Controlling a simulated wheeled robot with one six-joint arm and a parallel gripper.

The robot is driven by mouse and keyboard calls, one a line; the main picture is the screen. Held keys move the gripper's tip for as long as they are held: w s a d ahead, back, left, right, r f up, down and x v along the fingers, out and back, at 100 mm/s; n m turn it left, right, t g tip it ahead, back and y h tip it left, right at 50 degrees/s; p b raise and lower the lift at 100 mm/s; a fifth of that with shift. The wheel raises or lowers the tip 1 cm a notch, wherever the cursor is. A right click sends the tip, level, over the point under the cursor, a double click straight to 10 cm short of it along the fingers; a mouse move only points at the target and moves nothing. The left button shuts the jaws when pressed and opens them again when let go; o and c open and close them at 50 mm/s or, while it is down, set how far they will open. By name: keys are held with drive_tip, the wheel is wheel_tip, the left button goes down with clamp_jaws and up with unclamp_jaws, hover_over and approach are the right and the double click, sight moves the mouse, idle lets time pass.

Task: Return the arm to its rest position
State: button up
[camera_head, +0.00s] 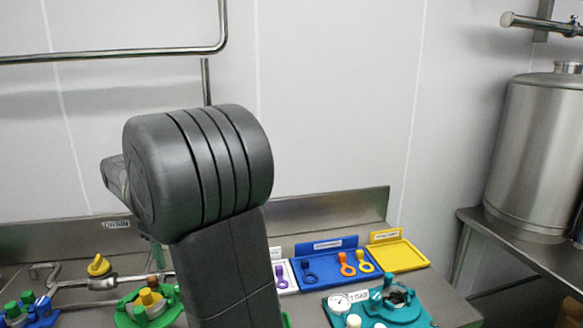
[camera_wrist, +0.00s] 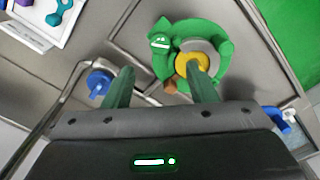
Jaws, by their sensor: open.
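My gripper (camera_wrist: 160,70) shows in the wrist view with its two dark green fingers spread apart and nothing between them. The right fingertip overlaps the yellow cap of a green round fitting (camera_wrist: 228,52) in the picture; I cannot tell how far above it the finger is. A blue knob (camera_wrist: 100,80) lies just left of the left finger. In the head view my dark arm stands bent up in the middle and hides part of the bench.
The head view shows a blue tray (camera_head: 335,278) with ring-handled parts, a yellow tray (camera_head: 403,256), a teal fitting beside a gauge (camera_head: 341,302), and the green fitting (camera_head: 126,318) at front left. A steel tank (camera_head: 540,150) stands right.

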wheel_tip(320, 180, down, 9)
drive_tip(key=shift+r, duration=0.1)
drive_tip(key=shift+f, duration=0.35)
drive_tip(key=m+b, duration=0.3)
drive_tip(key=m, duration=0.4)
wheel_tip(320, 180, up, 14)
drive_tip(key=d, duration=0.1)
drive_tip(key=shift+s+d+m+p, duration=0.4)
